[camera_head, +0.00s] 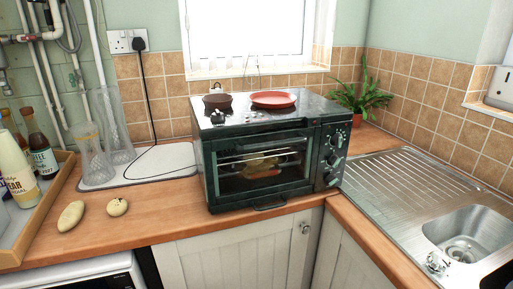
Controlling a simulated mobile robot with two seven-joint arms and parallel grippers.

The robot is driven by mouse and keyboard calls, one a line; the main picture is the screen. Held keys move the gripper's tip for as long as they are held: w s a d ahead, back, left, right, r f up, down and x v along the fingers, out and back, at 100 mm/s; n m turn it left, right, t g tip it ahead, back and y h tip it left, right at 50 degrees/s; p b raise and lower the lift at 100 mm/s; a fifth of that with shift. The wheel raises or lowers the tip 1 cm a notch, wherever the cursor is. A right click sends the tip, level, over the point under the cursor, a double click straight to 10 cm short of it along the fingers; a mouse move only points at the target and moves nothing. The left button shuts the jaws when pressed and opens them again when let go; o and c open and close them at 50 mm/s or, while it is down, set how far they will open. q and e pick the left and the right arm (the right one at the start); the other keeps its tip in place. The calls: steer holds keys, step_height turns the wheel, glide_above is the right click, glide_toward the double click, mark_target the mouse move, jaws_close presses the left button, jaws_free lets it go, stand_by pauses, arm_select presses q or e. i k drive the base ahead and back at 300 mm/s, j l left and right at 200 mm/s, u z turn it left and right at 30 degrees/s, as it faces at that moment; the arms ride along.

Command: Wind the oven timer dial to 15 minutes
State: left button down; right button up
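A dark green countertop oven (207,165) stands on the wooden counter, with its glass door closed and some food visible inside. Its control panel (334,153) is on the right side of the front, with several dark knobs in a column. The upper knob (339,138) and the bottom knob (331,180) show, but their markings are too small to read. I cannot tell which one is the timer dial or where it points. Neither of my grippers is in view.
A red pan (273,99) and a dark dish (217,101) sit on the oven top. A plant (361,98) is behind right, and a metal sink (463,233) right. Glasses (93,150) and a bottle tray (40,222) are left. The counter before the oven is narrow.

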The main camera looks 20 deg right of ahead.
mark_target(337, 139)
steer(key=z, duration=1.25)
